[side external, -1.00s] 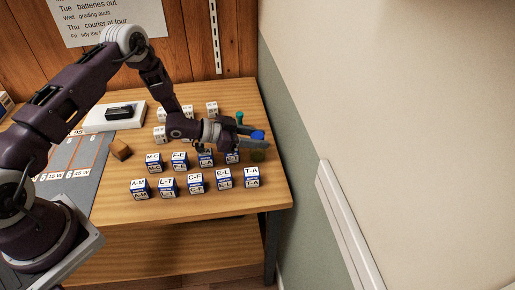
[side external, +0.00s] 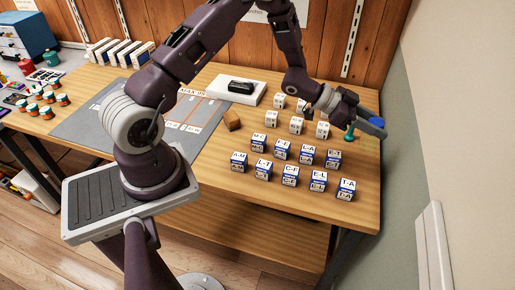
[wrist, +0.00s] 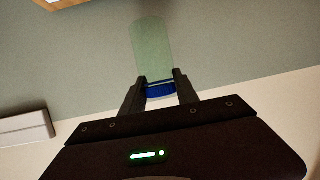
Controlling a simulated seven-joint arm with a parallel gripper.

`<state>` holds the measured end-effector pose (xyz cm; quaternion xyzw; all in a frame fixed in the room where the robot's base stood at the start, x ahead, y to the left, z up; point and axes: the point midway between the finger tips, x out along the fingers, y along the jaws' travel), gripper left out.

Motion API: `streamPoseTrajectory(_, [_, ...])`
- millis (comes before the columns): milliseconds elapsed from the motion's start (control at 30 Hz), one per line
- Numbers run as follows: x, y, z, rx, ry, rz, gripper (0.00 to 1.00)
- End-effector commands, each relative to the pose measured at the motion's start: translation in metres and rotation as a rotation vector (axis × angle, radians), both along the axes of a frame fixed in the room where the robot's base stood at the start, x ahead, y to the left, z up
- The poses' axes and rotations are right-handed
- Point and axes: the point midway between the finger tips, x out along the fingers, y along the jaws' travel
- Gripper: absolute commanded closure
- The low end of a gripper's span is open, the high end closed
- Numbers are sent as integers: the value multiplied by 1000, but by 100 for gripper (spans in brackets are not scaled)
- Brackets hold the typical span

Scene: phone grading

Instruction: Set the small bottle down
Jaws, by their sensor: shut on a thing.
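The small bottle shows in the wrist view as a pale green, see-through body (wrist: 152,48) with a blue cap (wrist: 159,89). My gripper (wrist: 159,92) is shut on it at the cap, and the body extends away beyond the fingertips. In the side view my gripper (side external: 368,121) is above the table's right edge, with the blue cap (side external: 377,122) at its tips. The bottle's body cannot be made out there. The wrist view shows wall behind the bottle, with no surface touching it.
Several lettered blue-and-white blocks (side external: 290,176) stand in rows on the wooden table (side external: 215,190), with white blocks (side external: 296,125) behind. A teal object (side external: 350,134) stands just below my gripper. The wall (side external: 410,150) is close on the right. Bare table lies right of the blocks.

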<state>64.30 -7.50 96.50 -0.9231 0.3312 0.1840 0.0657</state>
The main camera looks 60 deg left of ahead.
Motion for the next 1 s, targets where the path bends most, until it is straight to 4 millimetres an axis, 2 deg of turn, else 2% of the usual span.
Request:
streamPoseTrajectory(67, [-9,8,13,1,-2,22,100])
streamPoseTrajectory(233, [-51,38,66,3,-5,145,100])
streamPoseTrajectory(300, [-69,50,86,2,-5,225,100])
streamPoseTrajectory(400, [-89,66,104,1,-3,380,100])
streamPoseTrajectory(500, [-94,83,102,2,1,542,100])
streamPoseTrajectory(667, [-92,109,86,6,2,762,100])
streamPoseTrajectory(1000, [-90,132,71,8,-2,937,100])
